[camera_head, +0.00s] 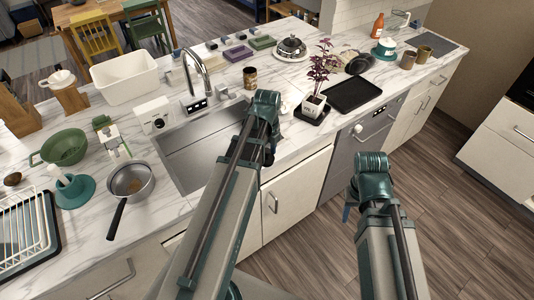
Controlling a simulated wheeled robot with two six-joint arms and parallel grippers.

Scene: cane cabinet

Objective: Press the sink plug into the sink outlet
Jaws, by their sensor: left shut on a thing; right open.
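The steel sink (190,158) is set into the marble counter below a tall curved faucet (196,70). My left arm crosses the sink's right side and hides part of its basin. I cannot make out the outlet. My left gripper (268,157) is mostly hidden behind its own wrist, near the sink's right edge. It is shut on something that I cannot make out. I see no sink plug. My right gripper (347,212) is mostly hidden by its wrist, in front of the cabinet and dishwasher. It is open, away from the counter.
Left of the sink are a saucepan (130,180), a green colander (65,147) and a dish rack (22,230). Behind is a white tub (125,78). Right are a potted plant (313,102) and a black tray (352,95). The floor at right is clear.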

